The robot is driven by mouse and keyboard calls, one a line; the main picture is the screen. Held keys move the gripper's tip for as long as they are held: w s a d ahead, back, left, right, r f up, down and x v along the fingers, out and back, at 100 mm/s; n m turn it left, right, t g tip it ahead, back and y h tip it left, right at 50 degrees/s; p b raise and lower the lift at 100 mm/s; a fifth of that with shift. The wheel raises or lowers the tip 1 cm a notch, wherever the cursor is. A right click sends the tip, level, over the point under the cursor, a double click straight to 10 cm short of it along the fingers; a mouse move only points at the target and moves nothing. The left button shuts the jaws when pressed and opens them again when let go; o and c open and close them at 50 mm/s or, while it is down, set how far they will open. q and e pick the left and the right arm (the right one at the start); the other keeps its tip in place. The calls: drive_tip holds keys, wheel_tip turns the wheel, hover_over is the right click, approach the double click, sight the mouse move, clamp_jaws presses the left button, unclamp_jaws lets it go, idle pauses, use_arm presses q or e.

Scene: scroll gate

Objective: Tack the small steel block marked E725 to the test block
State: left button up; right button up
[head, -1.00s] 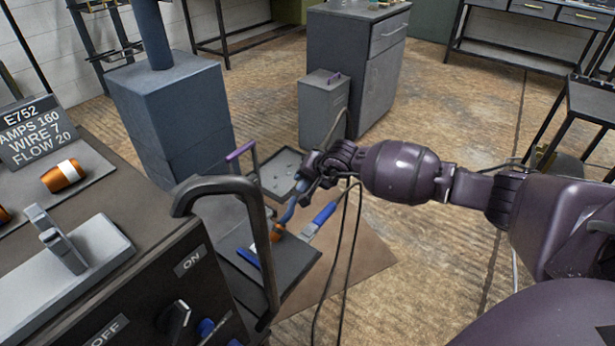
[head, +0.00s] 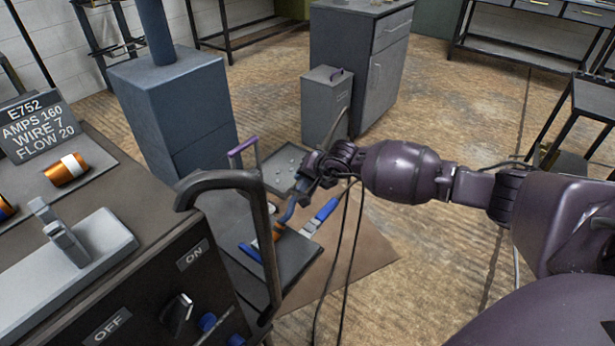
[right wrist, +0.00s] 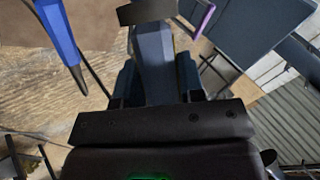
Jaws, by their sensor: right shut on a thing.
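My right gripper (head: 308,182) is shut on a blue-grey handled tool (head: 288,213), which looks like a welding torch. The tool slants down to the left, over a dark plate on the cart. In the right wrist view, the blue-grey handle (right wrist: 154,60) sits between the fingers. A dark piece covers its far end. I cannot pick out a steel block marked E725 or the test block. The sign (head: 38,127) on the machine reads E752, AMPS 160, WIRE 7, FLOW 20. My left gripper is not in view.
A blue-handled tool (head: 322,214) and an orange piece (head: 277,230) lie near the torch. A shallow tray (head: 278,177) with small bits stands behind, by a purple-topped handle (head: 243,146). The machine's curved black rail (head: 225,178) stands in front. Dark cables hang from my right arm.

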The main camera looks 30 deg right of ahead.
sight(326, 143)
drive_tip(key=shift+r, duration=0.1)
idle(0.4)
drive_tip(key=shift+w+d+r+b, duration=0.1)
drive_tip(key=shift+w+d+r, duration=0.2)
drive_tip(key=shift+d+r, duration=0.35)
drive_tip(key=shift+w+d+r+b, duration=0.2)
drive_tip(key=shift+d+r, duration=0.3)
drive_tip(key=shift+d, duration=0.4)
drive_tip(key=shift+w+d+r+b, duration=0.1)
drive_tip(key=shift+w+d+r, duration=0.25)
drive_tip(key=shift+d+r, duration=0.3)
drive_tip(key=shift+w+d+r+b, duration=0.15)
drive_tip(key=shift+w+d+r, duration=0.1)
drive_tip(key=shift+d+r, duration=0.45)
drive_tip(key=shift+w+d+r+b, duration=0.15)
drive_tip(key=shift+w+d+r, duration=0.2)
drive_tip(key=shift+d, duration=0.55)
drive_tip(key=shift+s+r, duration=0.1)
